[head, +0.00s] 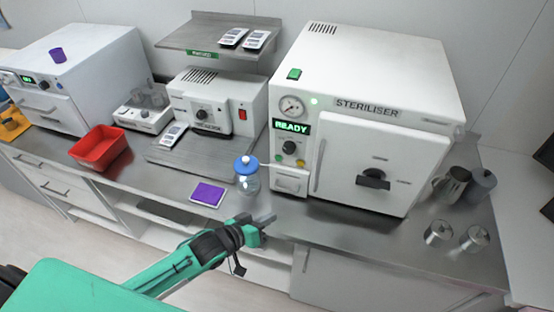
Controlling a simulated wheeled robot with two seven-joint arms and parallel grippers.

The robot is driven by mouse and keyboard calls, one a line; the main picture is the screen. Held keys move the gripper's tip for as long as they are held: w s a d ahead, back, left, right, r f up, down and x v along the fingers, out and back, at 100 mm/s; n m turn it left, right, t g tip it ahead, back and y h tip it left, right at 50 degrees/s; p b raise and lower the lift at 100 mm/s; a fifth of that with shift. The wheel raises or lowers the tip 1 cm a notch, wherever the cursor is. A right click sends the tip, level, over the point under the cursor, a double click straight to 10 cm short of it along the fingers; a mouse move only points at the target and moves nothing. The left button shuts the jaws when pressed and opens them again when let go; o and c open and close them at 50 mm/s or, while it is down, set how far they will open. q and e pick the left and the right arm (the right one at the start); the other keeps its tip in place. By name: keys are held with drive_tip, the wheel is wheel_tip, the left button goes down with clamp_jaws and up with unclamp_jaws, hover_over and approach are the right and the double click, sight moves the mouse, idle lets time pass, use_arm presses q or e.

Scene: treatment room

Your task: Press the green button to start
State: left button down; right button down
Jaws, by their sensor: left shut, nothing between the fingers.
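The white steriliser (390,75) stands on the steel counter at the right, its display (292,126) reading READY in green. A green rocker switch (294,74) sits higher up, and a small green lamp (314,100) is lit. My left gripper (266,220) is shut and empty at the counter's front edge, below and in front of the steriliser's control panel, apart from it. My right gripper is out of view.
A clear bottle with a blue lid (247,162) stands just behind my left gripper, beside the steriliser. A purple packet (208,194) lies left of it. A red tray (98,150) is farther left. Metal cups (438,231) stand at the right.

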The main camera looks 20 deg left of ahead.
sight(279, 158)
use_arm(q)
wheel_tip(279, 158, up, 9)
drive_tip(key=w+a+h, duration=0.2)
drive_tip(key=h, duration=0.4)
drive_tip(key=shift+a+f+n+t+h, duration=0.2)
drive_tip(key=shift+a+n+t+h, duration=0.1)
drive_tip(key=shift+n+t, duration=0.1)
drive_tip(key=shift+w, duration=0.1)
drive_tip(key=shift+w, duration=0.15)
drive_tip(key=w+b, duration=0.4)
drive_tip(key=w, duration=0.4)
drive_tip(key=shift+w+d, duration=0.15)
drive_tip(key=shift+w, duration=0.15)
